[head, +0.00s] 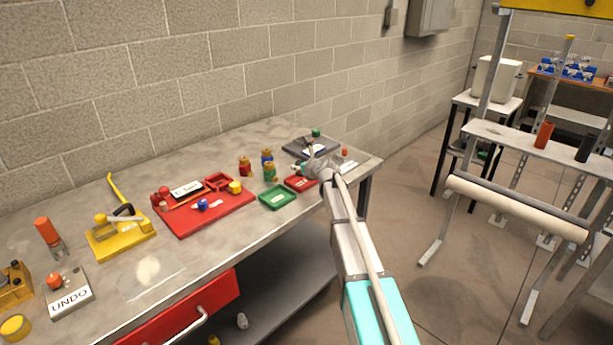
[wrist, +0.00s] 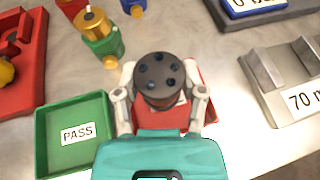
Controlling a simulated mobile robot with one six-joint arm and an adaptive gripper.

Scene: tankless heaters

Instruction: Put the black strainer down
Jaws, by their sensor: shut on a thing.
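My gripper (wrist: 159,88) is shut on the black strainer (wrist: 158,72), a dark round piece with several small holes in its top face. The strainer is between the two fingers, in front of a small red tray (wrist: 202,100) that is largely hidden behind it and the gripper. A green tray (wrist: 45,160) labelled PASS is just to the left. I cannot tell whether the strainer touches anything below. In the head view my gripper (head: 321,164) is over the right part of the workbench, by the red tray (head: 293,184) and green tray (head: 268,203); the strainer cannot be made out there.
A brass-and-green fitting (wrist: 103,42) stands behind the green tray. A grey block labelled 70 (wrist: 262,75) is to the right. A large red tray (head: 190,226) with parts and a yellow fixture (head: 122,240) are left. Bare bench (head: 250,240) shows along the front edge.

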